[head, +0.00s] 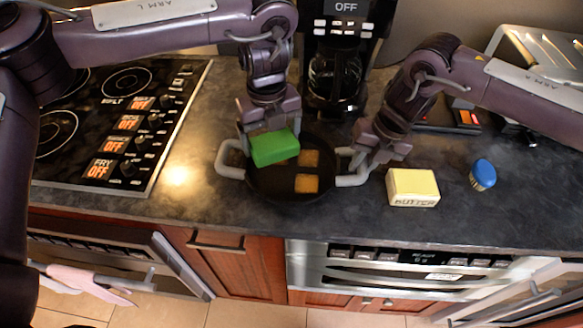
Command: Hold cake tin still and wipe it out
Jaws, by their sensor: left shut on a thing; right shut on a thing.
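The cake tin (272,181) is a dark round pan with a grey loop handle on each side, standing on the counter. Two orange-brown square patches show on its inside floor, one at the back and one toward the front. My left gripper (268,129) is shut on a green sponge (275,149) over the tin's back left part. The sponge hides what lies under it, and I cannot tell whether it touches the floor. My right gripper (361,160) is shut on the tin's right handle (352,180).
A butter block (412,188) and a blue-topped brush (482,175) stand to the right of the tin. A coffee maker (338,75) is behind it. A stove (125,120) is on the left. The counter in front of the tin is clear.

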